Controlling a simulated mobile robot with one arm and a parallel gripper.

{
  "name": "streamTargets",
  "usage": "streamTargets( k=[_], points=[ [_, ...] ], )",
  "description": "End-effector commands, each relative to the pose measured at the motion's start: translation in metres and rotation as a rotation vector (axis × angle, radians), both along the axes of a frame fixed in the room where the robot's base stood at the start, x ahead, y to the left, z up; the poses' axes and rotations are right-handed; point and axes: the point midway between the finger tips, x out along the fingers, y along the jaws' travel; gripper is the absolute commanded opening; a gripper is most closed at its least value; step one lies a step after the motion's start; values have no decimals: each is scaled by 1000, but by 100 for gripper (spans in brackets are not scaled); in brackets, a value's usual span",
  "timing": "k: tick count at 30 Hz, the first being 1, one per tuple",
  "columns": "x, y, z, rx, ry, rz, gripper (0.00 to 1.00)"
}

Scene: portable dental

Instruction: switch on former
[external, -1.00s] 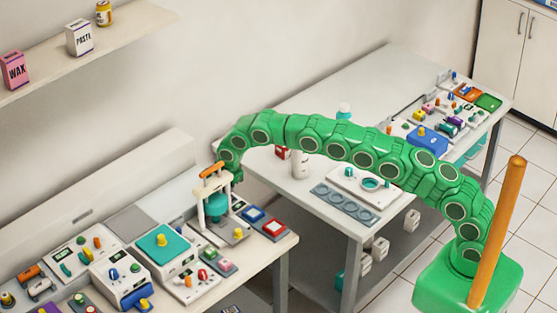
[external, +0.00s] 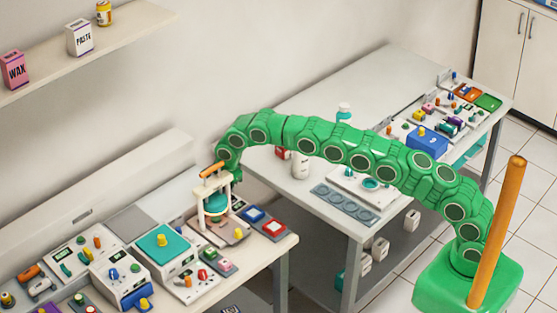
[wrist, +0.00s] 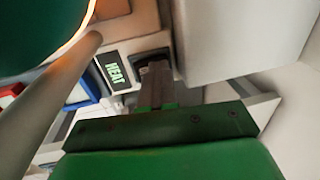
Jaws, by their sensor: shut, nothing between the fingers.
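The former (external: 203,222) stands on the near bench with a white frame, an orange handle on top and a teal dome inside. My gripper (external: 236,183) is at its right rear side, partly hidden by the frame. In the wrist view my gripper (wrist: 156,68) is shut and empty, its fingertips at a dark switch recess (wrist: 150,56) beside a green-lit HEAT label (wrist: 115,71). The tips cover the switch, so I cannot tell its position or whether they touch it. An orange glow (wrist: 77,42) lines the edge of the dark round part at upper left.
A grey frame post (wrist: 45,95) runs close on the left in the wrist view. Blue and red trays (external: 265,223) sit right of the former. Several control boxes (external: 165,250) crowd the bench to its left. A second bench (external: 375,75) stands behind my arm.

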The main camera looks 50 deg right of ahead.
Motion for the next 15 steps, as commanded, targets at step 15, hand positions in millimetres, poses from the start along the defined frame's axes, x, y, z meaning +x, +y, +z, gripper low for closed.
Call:
streamTargets(
  k=[15],
  points=[
    [-11,0,1,-1,3,0,0]
  ],
)
